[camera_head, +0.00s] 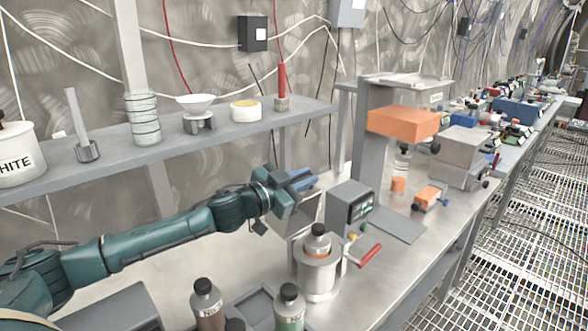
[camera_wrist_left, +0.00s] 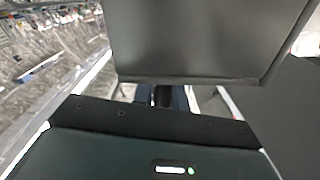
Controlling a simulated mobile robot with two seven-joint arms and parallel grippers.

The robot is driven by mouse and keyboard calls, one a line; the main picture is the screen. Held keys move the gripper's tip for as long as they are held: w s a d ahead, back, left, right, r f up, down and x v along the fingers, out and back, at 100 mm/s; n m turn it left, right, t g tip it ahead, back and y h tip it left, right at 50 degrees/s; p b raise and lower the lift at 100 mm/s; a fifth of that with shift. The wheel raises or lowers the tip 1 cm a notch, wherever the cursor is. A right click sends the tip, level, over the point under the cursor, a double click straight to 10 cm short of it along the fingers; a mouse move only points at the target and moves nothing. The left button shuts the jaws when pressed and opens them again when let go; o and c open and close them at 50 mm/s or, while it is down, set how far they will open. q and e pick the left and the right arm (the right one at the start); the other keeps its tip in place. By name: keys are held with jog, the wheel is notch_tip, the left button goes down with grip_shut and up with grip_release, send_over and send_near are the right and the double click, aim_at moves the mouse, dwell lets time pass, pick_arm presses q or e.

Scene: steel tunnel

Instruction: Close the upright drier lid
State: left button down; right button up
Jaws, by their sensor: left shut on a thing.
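The drier lid (camera_head: 304,214) is a grey panel standing about upright beside a grey box with a small screen (camera_head: 350,204). In the left wrist view the lid (camera_wrist_left: 200,42) is a large dark grey panel filling the top middle. My left gripper (camera_head: 300,180) is at the upper edge of the lid, coming in from the left. Its dark fingers (camera_wrist_left: 165,97) meet the panel's near edge in the left wrist view, shut on it; the fingertips are largely hidden behind the panel. My right gripper is out of view.
A metal pot (camera_head: 318,270) with a red handle and a dark-capped bottle stands in front of the lid. Capped bottles (camera_head: 206,300) stand at the bottom. A shelf (camera_head: 180,145) with jars runs behind my arm. Orange blocks (camera_head: 403,121) are to the right.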

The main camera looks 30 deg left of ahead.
pick_arm(q)
jog(key=shift+s+d+m, duration=0.2)
jog(key=shift+d+m, duration=0.1)
jog(key=shift+d, duration=0.1)
jog(key=shift+s+d+f+p, duration=0.1)
jog(key=shift+s+d+p, duration=0.1)
jog(key=shift+d, duration=0.25)
jog(key=shift+s+d+f+p, duration=0.1)
jog(key=shift+s+d, duration=0.05)
jog(key=shift+d, duration=0.25)
jog(key=c, duration=1.5)
grip_release()
jog(key=shift+o, duration=0.2)
